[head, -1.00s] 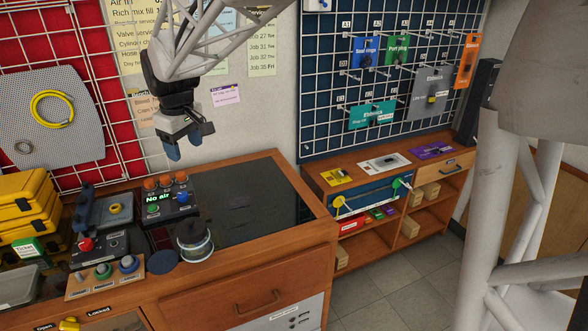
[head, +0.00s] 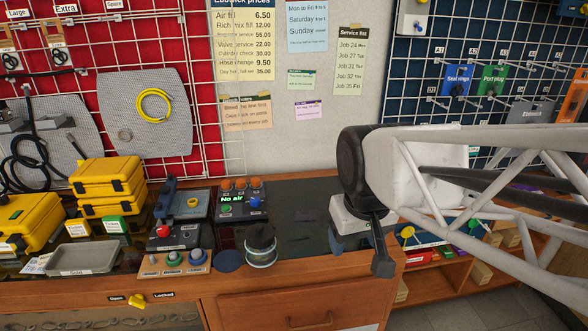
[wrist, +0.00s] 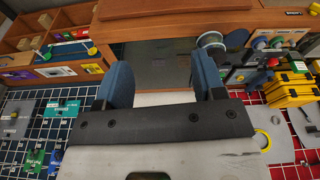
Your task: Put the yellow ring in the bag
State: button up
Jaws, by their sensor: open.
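A thin yellow ring-shaped coil (head: 153,105) hangs on a grey mesh panel at the red wall rack. It also shows in the wrist view (wrist: 262,140) at lower right. No plainly open bag shows; a blue packet marked Seal rings (head: 457,79) and a green packet marked Port plug (head: 491,80) hang on the dark wall grid at right. Which one is the bag I cannot tell. My gripper (head: 360,245) is over the right part of the bench, well right of the coil. In the wrist view its two blue fingers (wrist: 162,78) are apart with nothing between them.
A round jar (head: 262,248), a No air display unit (head: 238,199), a knob board (head: 173,262) and a grey tray (head: 84,258) stand on the bench. Yellow cases (head: 105,180) are stacked at left. The dark bench top near my gripper is mostly clear. A low shelf stands at right.

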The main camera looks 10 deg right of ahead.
jog(key=s+d+f+m, duration=0.1)
jog(key=s+f, duration=0.1)
jog(key=s, duration=0.3)
jog(key=shift+s+d+f, duration=0.15)
jog(key=shift+s+f, duration=0.1)
jog(key=shift+o, duration=0.2)
jog(key=shift+w, duration=0.1)
dwell(1.7)
